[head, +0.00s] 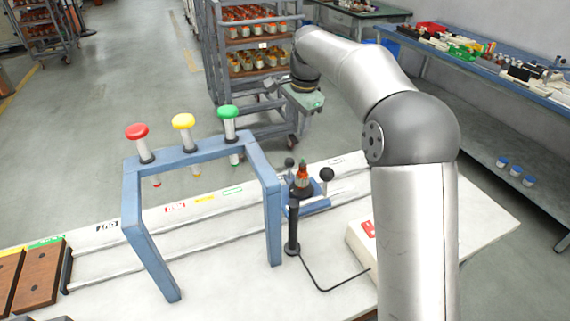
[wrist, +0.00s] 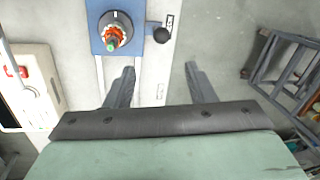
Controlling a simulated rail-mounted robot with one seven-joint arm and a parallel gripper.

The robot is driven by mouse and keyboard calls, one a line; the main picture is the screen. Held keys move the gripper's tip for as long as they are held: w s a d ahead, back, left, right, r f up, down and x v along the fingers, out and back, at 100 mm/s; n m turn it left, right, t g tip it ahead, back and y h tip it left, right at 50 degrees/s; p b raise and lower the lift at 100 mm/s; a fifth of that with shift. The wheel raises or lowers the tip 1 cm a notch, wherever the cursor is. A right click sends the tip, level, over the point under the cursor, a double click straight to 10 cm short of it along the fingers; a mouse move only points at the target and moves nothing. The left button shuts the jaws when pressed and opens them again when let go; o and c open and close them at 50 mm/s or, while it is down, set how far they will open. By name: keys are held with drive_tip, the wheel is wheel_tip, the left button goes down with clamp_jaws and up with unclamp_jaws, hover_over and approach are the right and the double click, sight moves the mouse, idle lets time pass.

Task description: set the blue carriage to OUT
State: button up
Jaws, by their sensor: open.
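The blue carriage (head: 317,208) sits on the rails just right of the blue frame. It carries an upright armature (head: 302,178) with an orange winding, and a black ball knob (head: 326,174) stands at its side. In the wrist view the carriage (wrist: 97,46) is at the top left, with the black knob (wrist: 161,35) on its right edge. My gripper (wrist: 160,70) is open and empty, its fingers pointing toward the knob but apart from it. In the head view my gripper is up behind the rails, its fingers hard to make out.
A blue frame (head: 200,152) with red, yellow and green plungers straddles the rails left of the carriage. A black post (head: 293,228) with a cable stands in front, near a white box with a red switch (head: 369,229). A shelf cart (head: 250,45) stands behind.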

sight(290, 159)
drive_tip(key=w+f, duration=0.1)
drive_tip(key=f, duration=0.4)
drive_tip(key=w+a+f, duration=0.1)
drive_tip(key=f, duration=0.5)
drive_tip(key=a+f, duration=0.1)
drive_tip(key=f, duration=0.5)
drive_tip(key=shift+w, duration=0.4)
